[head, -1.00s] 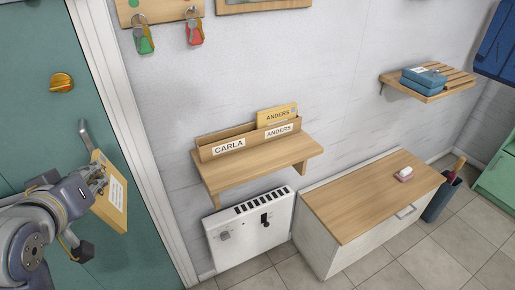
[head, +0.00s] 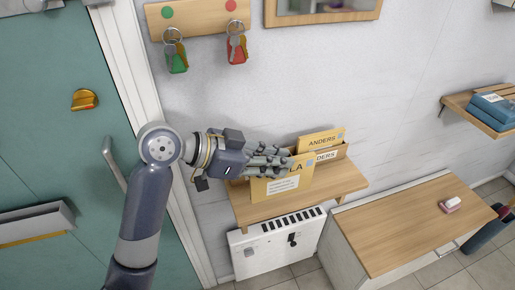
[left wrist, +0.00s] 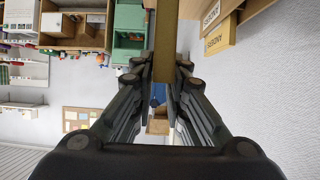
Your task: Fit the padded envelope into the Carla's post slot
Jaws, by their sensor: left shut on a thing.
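The padded envelope (head: 283,187) is yellow-brown with a white address sticker and printed letters ending in "LA". My left gripper (head: 287,166) is shut on its upper part and holds it upright in front of the left part of the wooden post holder (head: 343,152). Carla's slot and its label are hidden behind the hand and envelope. The ANDERS slot on the right holds another envelope (head: 321,139). In the left wrist view the held envelope (left wrist: 165,58) shows edge-on between the fingers. The right gripper is not in view.
The holder stands on a wooden wall shelf (head: 342,184), above a white heater (head: 268,252). A key rack (head: 195,17) with keys hangs above. A wood-topped cabinet (head: 415,222) stands to the right. The wall above the holder is clear.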

